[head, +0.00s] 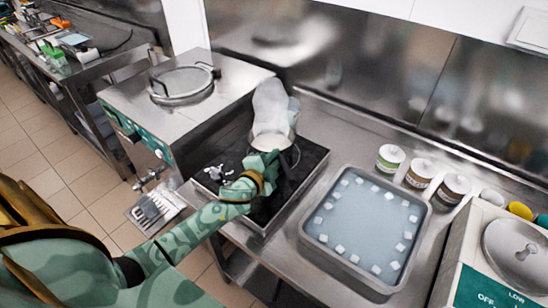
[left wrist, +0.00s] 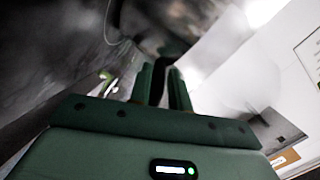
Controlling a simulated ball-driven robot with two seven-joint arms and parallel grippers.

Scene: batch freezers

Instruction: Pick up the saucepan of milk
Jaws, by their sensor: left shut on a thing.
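The saucepan (head: 270,139) is a small metal pan in the middle of the head view, over the black tray. A pale, translucent shape rises above and behind its rim; I cannot tell if it is milk, steam or a separate container. My left gripper (head: 268,164) is in front of the pan, shut on its dark handle. In the left wrist view, the fingers (left wrist: 160,82) close on a dark, blurred bar that looks like the handle. I cannot tell whether the pan touches the tray. The pan's inside is not clear. My right gripper is not in view.
The black tray (head: 312,165) holds small pale scraps at left. A steel machine with a round lid (head: 182,84) stands behind left. A water bath with ice cubes (head: 366,222) is at right, with several tubs (head: 390,158) behind it. Another lidded machine (head: 516,248) stands far right.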

